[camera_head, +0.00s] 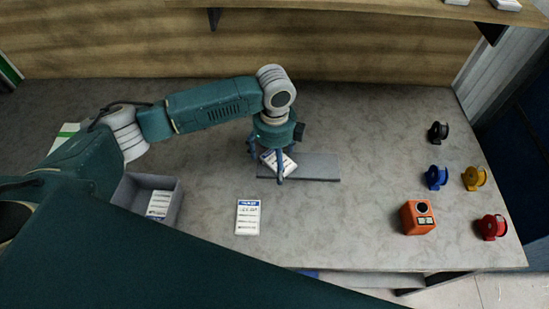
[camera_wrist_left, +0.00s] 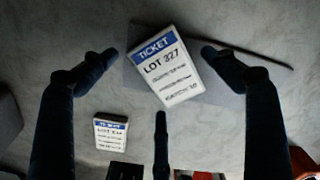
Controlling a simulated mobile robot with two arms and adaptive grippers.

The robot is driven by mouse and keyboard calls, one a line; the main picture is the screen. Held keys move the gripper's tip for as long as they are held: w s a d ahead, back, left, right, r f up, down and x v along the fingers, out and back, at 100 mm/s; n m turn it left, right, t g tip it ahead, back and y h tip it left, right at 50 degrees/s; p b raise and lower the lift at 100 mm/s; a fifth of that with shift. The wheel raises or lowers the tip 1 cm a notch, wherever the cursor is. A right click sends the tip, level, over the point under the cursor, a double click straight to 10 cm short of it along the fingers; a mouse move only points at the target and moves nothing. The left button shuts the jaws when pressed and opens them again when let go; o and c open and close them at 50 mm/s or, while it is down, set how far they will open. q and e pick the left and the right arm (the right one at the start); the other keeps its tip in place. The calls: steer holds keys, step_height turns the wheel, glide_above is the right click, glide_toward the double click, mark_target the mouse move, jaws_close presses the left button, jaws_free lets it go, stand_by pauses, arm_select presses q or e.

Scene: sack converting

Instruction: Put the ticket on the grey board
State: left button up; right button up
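The ticket (camera_wrist_left: 168,68), white with a blue header and "LOT 327", lies turned at an angle below my left gripper (camera_wrist_left: 160,60). In the head view the ticket (camera_head: 288,166) shows partly behind the fingers, over the left part of the grey board (camera_head: 318,165). My left gripper (camera_head: 270,172) points down there. In the left wrist view its fingers are spread, with gaps on both sides of the ticket. I cannot tell whether the ticket lies flat on the board (camera_wrist_left: 226,88) or just above it. My right gripper is not in view.
Another ticket (camera_head: 248,217) lies on the table in front. A grey bin (camera_head: 172,190) with tickets stands at the left. An orange device (camera_head: 417,218) and black, blue, yellow and red spools (camera_head: 492,227) stand at the right. The table between board and spools is clear.

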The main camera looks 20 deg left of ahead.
mark_target(275, 163)
arm_select(q)
steer(key=shift+r, duration=0.1)
step_height(275, 163, up, 12)
steer(key=b, duration=0.1)
steer(key=shift+b, duration=0.4)
steer(key=shift+r, duration=0.1)
